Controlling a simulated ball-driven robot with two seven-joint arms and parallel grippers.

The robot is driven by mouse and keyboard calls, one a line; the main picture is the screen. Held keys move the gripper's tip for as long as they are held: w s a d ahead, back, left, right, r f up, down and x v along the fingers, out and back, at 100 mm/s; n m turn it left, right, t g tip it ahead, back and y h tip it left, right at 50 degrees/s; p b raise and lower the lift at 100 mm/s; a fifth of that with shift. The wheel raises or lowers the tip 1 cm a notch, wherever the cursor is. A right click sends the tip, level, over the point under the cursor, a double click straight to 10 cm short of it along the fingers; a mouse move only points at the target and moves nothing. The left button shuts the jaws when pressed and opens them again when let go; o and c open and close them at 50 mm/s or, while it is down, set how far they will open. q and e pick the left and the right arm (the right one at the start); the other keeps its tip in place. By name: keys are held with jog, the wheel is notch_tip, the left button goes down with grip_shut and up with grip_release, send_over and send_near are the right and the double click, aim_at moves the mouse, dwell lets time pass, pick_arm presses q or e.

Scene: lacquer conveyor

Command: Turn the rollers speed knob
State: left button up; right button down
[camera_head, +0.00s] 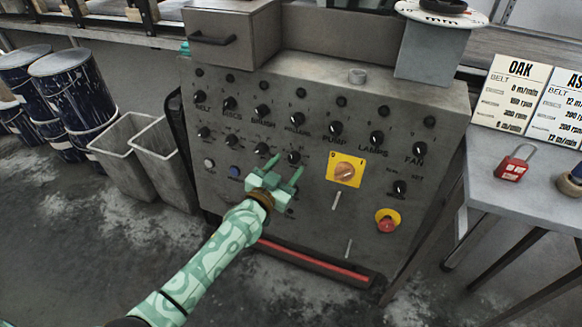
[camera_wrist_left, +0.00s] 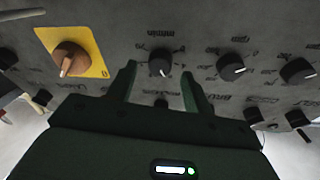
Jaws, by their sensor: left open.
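The rollers speed knob (camera_head: 294,157) is a small black knob with a white pointer line, in the second row of the grey control panel (camera_head: 320,222), below the ROLLERS label. It also shows in the left wrist view (camera_wrist_left: 160,67), seen between and beyond the fingertips. My left gripper (camera_head: 284,166), pale green, is open with its two fingers pointing at the panel by this knob. In the left wrist view the fingers (camera_wrist_left: 160,80) stand on either side of the knob, with gaps. I cannot tell the exact distance to the panel. My right gripper is not in view.
Neighbouring black knobs (camera_head: 262,149) sit close on the left. A yellow plate with an orange rotary switch (camera_head: 345,171) and a red emergency stop (camera_head: 387,221) are to the right. A side table (camera_head: 525,190) holds a red padlock (camera_head: 514,163). Grey bins (camera_head: 125,160) stand left.

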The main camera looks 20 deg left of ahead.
pick_arm(q)
jog(key=shift+w+d, duration=0.1)
jog(key=shift+w, duration=0.75)
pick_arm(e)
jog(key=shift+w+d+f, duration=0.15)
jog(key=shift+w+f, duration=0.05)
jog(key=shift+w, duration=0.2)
pick_arm(q)
jog(key=c, duration=1)
jog(key=shift+o, duration=0.2)
jog(key=shift+n, duration=0.3)
